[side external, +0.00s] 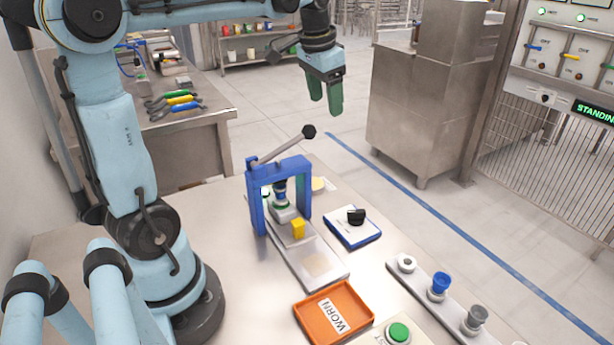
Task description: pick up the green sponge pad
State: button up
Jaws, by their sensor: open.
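No green sponge pad can be made out with certainty. A green round piece (398,332) sits on a pale box at the bottom edge and looks like a push button. My gripper (325,104) hangs fingers down, high above the far side of the table. It has two green fingers, open, with nothing seen between them. It is well above and behind the blue lever press (254,205). Under the press stands a small cup fitting with a green ring, partly hidden by the frame.
An orange tray (306,318) labelled WORN lies at the front. A blue-edged block with a black knob (356,215) is right of the press. A grey rail (460,341) with several cup fittings runs along the right. The press lever (280,148) sticks up.

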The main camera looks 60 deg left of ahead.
jog(key=w+a+f+g+h, duration=0.1)
jog(key=a+f, duration=0.1)
jog(key=a, duration=0.5)
jog(key=w+a+f+g, duration=0.1)
jog(key=a+f+g, duration=0.1)
jog(key=a, duration=0.4)
jog(key=f, duration=1.9)
jog(key=shift+s+d, duration=0.2)
jog(key=shift+d, duration=0.05)
jog(key=shift+r, duration=0.1)
jog(key=c, duration=1.1)
jog(key=shift+r, duration=0.6)
notch_tip(320, 180, up, 3)
jog(key=shift+f, duration=0.2)
jog(key=d+r, duration=0.2)
jog(key=d, duration=0.2)
jog(key=d+r, duration=0.2)
jog(key=d, duration=0.1)
jog(key=d+r, duration=0.3)
jog(key=d, duration=0.1)
jog(key=shift+w+d+r, duration=0.1)
jog(key=shift+w+d, duration=0.25)
jog(key=shift+w, duration=0.05)
